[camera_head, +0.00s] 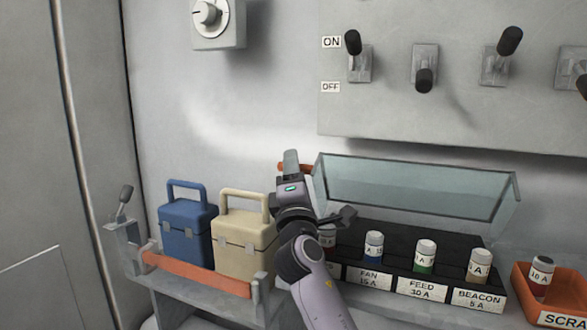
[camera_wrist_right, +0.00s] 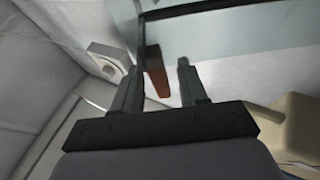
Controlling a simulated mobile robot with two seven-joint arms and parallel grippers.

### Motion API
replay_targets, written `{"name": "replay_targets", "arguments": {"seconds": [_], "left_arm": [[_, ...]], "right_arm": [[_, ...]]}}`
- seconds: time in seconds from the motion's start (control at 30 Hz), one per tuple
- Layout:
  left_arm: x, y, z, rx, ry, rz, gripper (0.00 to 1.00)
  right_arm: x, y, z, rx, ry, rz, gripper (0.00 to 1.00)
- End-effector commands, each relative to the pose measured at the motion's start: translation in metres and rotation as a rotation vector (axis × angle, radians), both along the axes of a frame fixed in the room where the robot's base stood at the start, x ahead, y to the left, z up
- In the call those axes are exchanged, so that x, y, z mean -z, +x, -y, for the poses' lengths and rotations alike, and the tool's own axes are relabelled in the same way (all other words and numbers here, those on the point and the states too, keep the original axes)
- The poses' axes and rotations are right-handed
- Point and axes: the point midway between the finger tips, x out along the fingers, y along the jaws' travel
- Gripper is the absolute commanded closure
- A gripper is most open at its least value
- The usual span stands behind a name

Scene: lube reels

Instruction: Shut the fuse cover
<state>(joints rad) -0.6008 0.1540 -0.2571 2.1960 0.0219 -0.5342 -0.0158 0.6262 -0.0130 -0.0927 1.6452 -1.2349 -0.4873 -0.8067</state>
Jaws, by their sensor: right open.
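The fuse cover (camera_head: 420,185) is a clear lid with a dark frame, standing raised and open behind the black fuse block (camera_head: 455,245). A reddish-brown tab (camera_head: 309,167) sits at its left end, and it also shows in the right wrist view (camera_wrist_right: 156,70). My right gripper (camera_head: 291,158) is open, at the cover's left end. In the wrist view its fingertips (camera_wrist_right: 163,66) lie on either side of the tab; I cannot tell whether they touch it. My right arm hides the left part of the block. My left gripper is not in view.
Several fuses stand in the block, including a blue (camera_head: 374,245) and a green one (camera_head: 425,255). An orange scrap tray (camera_head: 520,290) is at right. Blue (camera_head: 186,225) and beige boxes (camera_head: 232,240) stand left of my arm. A switch panel (camera_head: 450,100) hangs above.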

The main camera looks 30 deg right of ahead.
Motion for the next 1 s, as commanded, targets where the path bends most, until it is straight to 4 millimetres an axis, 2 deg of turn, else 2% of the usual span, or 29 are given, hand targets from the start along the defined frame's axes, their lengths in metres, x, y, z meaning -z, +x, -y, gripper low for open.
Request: {"name": "replay_targets", "arguments": {"seconds": [0.4,0.57,0.83,1.0], "left_arm": [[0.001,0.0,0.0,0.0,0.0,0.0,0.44],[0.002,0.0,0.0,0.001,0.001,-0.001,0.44],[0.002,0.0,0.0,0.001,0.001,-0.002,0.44],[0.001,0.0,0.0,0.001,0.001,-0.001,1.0]], "right_arm": [[0.027,-0.044,-0.02,-0.001,0.0,-0.001,0.57],[0.03,-0.052,-0.023,-0.001,0.0,0.0,0.57],[0.03,-0.052,-0.023,0.0,0.0,-0.001,0.57],[0.035,-0.053,-0.024,-0.009,0.011,-0.006,0.57]]}}
